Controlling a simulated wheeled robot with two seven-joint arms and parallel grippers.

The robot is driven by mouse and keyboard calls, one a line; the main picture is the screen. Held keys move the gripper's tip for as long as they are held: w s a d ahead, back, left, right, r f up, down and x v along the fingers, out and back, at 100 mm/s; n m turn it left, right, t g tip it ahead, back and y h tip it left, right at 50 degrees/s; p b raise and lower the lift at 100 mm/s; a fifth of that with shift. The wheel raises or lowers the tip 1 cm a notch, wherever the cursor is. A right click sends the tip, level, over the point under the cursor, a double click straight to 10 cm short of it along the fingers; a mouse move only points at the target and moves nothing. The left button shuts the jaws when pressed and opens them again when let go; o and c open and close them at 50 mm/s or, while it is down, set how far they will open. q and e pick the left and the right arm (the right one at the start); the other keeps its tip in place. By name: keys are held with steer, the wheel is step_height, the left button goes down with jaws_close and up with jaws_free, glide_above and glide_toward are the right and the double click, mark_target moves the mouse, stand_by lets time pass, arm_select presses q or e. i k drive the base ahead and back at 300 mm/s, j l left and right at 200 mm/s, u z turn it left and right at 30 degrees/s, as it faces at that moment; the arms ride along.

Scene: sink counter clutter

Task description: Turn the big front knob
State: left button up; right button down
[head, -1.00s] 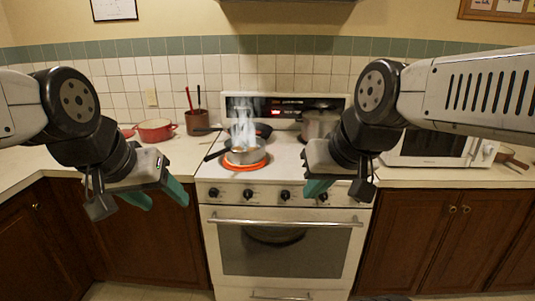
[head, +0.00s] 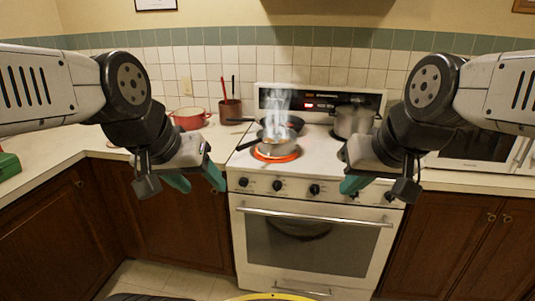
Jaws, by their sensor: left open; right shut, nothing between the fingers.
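A white stove (head: 306,212) stands ahead with a row of several black knobs along its front panel, among them a left one (head: 243,182), a second (head: 278,185) and a middle one (head: 314,189). I cannot tell clearly which is the big one. My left gripper (head: 197,181) is open and empty, left of the stove front and apart from the knobs. My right gripper (head: 354,185) is shut and empty, its teal fingers over the right part of the panel in the picture and partly covering a knob; I cannot tell whether it touches.
A steaming pan (head: 276,147) sits on a glowing red burner (head: 276,157). A second dark pan is behind it, and a metal pot (head: 353,121) stands at the back right. A red pot (head: 189,118) is on the left counter. A microwave (head: 474,166) is at right. The oven handle (head: 314,217) sticks out below the knobs.

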mark_target(243, 182)
steer(key=i+j+u, duration=0.1)
steer(key=j+u, duration=0.15)
steer(key=j, duration=1)
